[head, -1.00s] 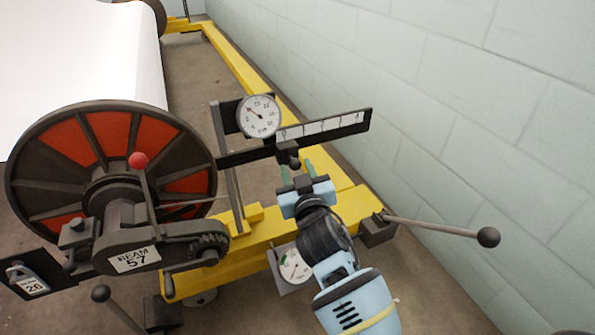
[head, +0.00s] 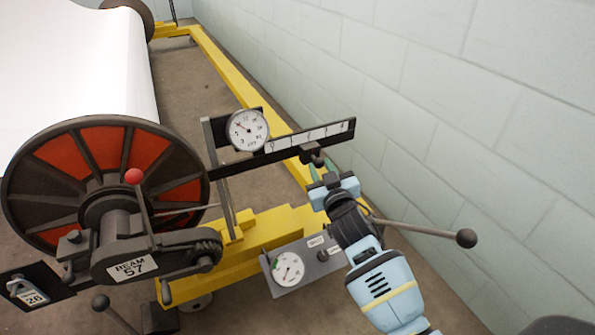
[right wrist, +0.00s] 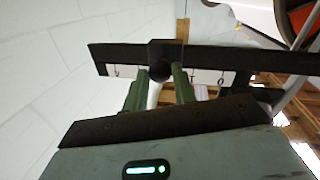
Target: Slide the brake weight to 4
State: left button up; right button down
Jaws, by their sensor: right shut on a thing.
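The brake weight (head: 312,153) is a dark block with a round knob. It hangs on the black lever bar (head: 345,130), below about the middle of the white number scale (head: 305,137); the exact mark is hard to read. The 4 end of the scale lies to its right. My right gripper (head: 321,168) reaches up from below and is shut on the weight's knob. In the right wrist view the two green fingers (right wrist: 160,90) flank the knob of the weight (right wrist: 160,70). My left gripper is not in view.
A round dial (head: 248,130) sits at the bar's left. Below are a second gauge (head: 288,269) on a grey plate, a yellow frame (head: 250,240) and a ball-ended lever (head: 430,231). The red and black beam wheel (head: 100,160) stands left. A block wall (head: 480,110) runs along the right.

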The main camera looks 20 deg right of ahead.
jog(key=d+p, duration=0.1)
jog(key=d, duration=1)
jog(key=shift+w+p, duration=0.15)
jog(key=shift+p, duration=0.25)
jog(key=shift+r, duration=0.1)
jog(key=c, duration=1.1)
grip_release()
jog(key=shift+d, duration=0.15)
jog(key=shift+c, duration=0.2)
jog(key=s+a+p, duration=0.1)
jog(key=s+p, duration=0.1)
jog(key=s, duration=0.5)
jog(key=shift+s+a, duration=0.25)
jog(key=shift+s, duration=0.1)
